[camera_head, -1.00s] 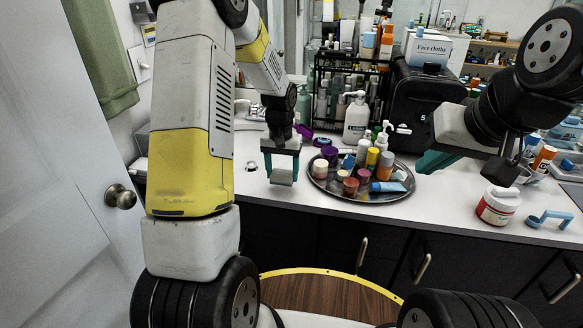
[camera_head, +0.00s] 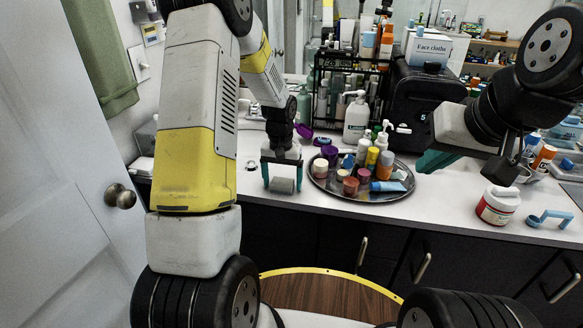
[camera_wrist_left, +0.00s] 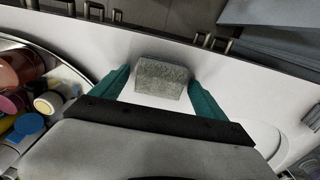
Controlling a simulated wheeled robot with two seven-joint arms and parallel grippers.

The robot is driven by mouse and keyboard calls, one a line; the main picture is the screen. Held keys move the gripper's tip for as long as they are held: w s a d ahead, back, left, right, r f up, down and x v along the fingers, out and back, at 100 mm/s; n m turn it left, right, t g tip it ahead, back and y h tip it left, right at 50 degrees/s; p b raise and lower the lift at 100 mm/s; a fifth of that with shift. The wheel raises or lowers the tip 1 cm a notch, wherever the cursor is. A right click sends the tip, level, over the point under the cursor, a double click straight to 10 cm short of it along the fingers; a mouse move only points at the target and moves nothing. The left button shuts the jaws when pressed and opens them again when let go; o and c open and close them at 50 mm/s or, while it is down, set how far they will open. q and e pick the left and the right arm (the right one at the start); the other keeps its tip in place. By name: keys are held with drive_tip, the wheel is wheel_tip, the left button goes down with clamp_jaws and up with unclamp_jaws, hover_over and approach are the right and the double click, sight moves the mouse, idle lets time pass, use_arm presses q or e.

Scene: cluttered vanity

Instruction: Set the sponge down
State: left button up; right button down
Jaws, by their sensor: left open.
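The sponge (camera_head: 282,185) is a small grey block on the white counter near its front edge, left of the round tray. It also shows in the left wrist view (camera_wrist_left: 162,79), resting flat on the counter. My left gripper (camera_head: 282,186) is open, with its teal fingers on either side of the sponge; in the left wrist view (camera_wrist_left: 158,85) gaps show between the fingers and the sponge. My right gripper (camera_head: 435,160) is at the right above the counter, partly hidden by its own wrist; its jaw state does not show.
A round metal tray (camera_head: 360,196) crowded with bottles and jars stands just right of the sponge. A white pump bottle (camera_head: 356,118) and a black bag (camera_head: 420,108) are behind it. A red-and-white jar (camera_head: 497,206) stands at the right. The sink lies behind the left gripper.

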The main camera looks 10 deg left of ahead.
sight(282, 182)
use_arm(q)
drive_tip(key=s+r+t, duration=0.1)
drive_tip(key=s+r, duration=0.2)
drive_tip(key=r, duration=0.7)
drive_tip(key=s+r+t, duration=0.1)
drive_tip(key=s+r, duration=0.1)
drive_tip(key=r, duration=0.7)
drive_tip(key=s+d+r+t+h, duration=0.1)
drive_tip(key=s+r, duration=0.3)
drive_tip(key=s, duration=0.5)
drive_tip(key=s+d+r+t+h, duration=0.1)
drive_tip(key=s+r+t, duration=0.2)
drive_tip(key=s, duration=0.7)
drive_tip(key=shift+s+r, duration=0.3)
drive_tip(key=shift+r, duration=0.6)
drive_tip(key=shift+d, duration=0.1)
